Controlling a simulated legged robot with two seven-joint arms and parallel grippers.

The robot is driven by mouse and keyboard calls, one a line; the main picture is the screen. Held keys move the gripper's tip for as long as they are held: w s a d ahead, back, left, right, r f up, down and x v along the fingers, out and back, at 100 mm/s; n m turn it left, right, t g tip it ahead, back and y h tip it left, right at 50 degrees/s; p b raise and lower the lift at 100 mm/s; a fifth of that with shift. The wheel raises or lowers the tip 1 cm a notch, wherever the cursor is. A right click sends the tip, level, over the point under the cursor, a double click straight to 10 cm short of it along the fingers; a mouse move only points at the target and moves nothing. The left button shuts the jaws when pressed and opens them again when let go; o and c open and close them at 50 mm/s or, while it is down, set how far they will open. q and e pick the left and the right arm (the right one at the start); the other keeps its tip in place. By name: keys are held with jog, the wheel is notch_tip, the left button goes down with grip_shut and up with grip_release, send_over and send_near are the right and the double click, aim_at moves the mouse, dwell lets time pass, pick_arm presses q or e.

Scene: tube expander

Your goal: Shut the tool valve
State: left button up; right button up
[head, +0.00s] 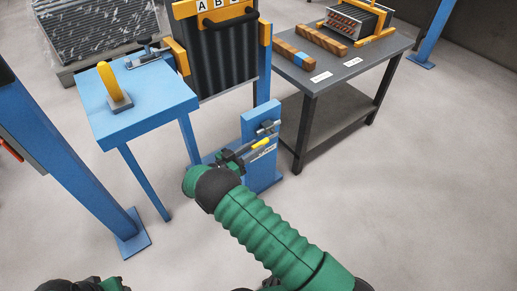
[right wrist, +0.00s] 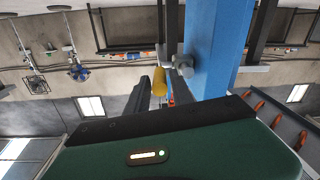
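The tool valve shows as a small yellow handle (head: 261,143) with metal fittings on a blue post (head: 262,122) in the middle of the head view. In the right wrist view, the yellow handle (right wrist: 160,82) lies just ahead of the palm, beside the blue post (right wrist: 215,45). My right gripper (head: 243,151) reaches from below to the handle's near side. Its dark fingers look apart, with the handle near or between their tips. I cannot tell whether they touch it. My left gripper is not clearly in view; only dark parts of my own body show at the bottom left.
A blue table (head: 140,115) with a yellow hook-shaped piece (head: 108,82) stands left of the post. A dark table (head: 345,70) with wooden bars (head: 320,40) and a finned block (head: 352,20) stands right. A blue column (head: 65,145) rises at left. The floor at right is clear.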

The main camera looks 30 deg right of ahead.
jog(key=shift+w+d, duration=0.15)
jog(key=shift+d, duration=0.9)
grip_shut()
dwell(0.6)
